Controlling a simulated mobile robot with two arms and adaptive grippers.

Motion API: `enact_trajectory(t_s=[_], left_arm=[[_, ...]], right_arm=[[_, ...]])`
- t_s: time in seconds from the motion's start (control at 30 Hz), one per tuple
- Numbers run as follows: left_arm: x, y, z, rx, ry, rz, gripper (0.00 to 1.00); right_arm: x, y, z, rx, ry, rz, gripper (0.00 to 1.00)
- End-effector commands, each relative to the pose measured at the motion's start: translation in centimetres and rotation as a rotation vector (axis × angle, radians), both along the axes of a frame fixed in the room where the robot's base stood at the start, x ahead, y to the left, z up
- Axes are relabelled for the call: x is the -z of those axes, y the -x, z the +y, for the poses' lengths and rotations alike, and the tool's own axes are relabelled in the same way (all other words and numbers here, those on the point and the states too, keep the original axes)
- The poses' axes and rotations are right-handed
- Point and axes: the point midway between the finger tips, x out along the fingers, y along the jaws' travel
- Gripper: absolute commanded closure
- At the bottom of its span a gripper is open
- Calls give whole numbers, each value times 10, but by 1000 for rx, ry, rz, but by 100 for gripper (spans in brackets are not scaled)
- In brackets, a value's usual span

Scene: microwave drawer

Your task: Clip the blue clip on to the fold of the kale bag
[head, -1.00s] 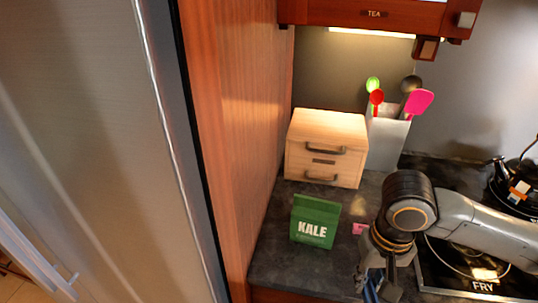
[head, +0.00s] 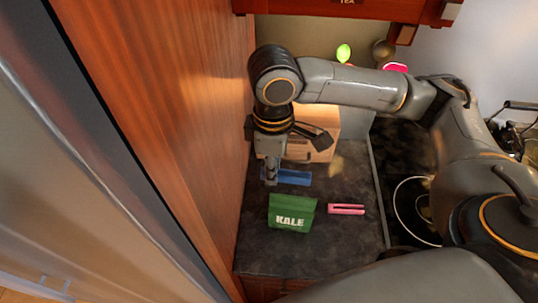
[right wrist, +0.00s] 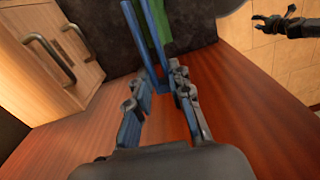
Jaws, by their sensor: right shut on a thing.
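The green kale bag (head: 290,213) stands upright on the dark counter, its folded top edge toward the back. My right gripper (head: 271,180) points down just behind the bag and is shut on the blue clip (head: 292,177). The clip lies level, sticking out to the right, behind and apart from the bag's top in the head view. In the right wrist view, the blue clip (right wrist: 148,45) extends from between the fingers of my right gripper (right wrist: 160,92), with part of the green bag (right wrist: 160,22) beyond it. My left gripper (right wrist: 272,22) appears small at the top right there; its jaw state is unclear.
A pink clip (head: 346,209) lies on the counter right of the bag. A wooden drawer box (head: 322,122) stands behind my right gripper, partly hidden by the arm. A wooden wall panel (head: 190,110) borders the left. A stove pan (head: 414,212) is at the right.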

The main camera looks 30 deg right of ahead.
Motion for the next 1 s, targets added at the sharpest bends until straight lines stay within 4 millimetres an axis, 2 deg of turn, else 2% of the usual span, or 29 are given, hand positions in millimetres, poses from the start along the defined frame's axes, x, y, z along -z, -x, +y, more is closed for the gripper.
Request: enact_trajectory(t_s=[0.03, 0.1, 0.2, 0.27, 0.4, 0.5, 0.6, 1.0], left_arm=[[1, 17, 1, 0, -1, 25, 60], [2, 33, 1, 1, -3, 48, 60], [0, 45, 1, 3, -3, 64, 60], [-3, 43, 0, 4, -1, 61, 60], [-15, 20, -4, 4, 4, 28, 60], [-9, 0, -7, 4, 9, -4, 60], [-8, -7, -8, 4, 11, -14, 60], [3, 22, -6, 3, 7, 30, 60]], right_arm=[[0, 0, 0, 1, 0, 0, 92], [0, 0, 0, 2, 0, 0, 92], [-1, 0, 0, 2, 0, 0, 92], [-1, 0, 0, 3, 0, 1, 92], [-3, 1, 0, 3, 1, 4, 92], [10, 1, 0, 3, 0, 5, 92], [18, 0, 0, 4, 0, 4, 92], [50, 0, 0, 4, -1, 3, 92]])
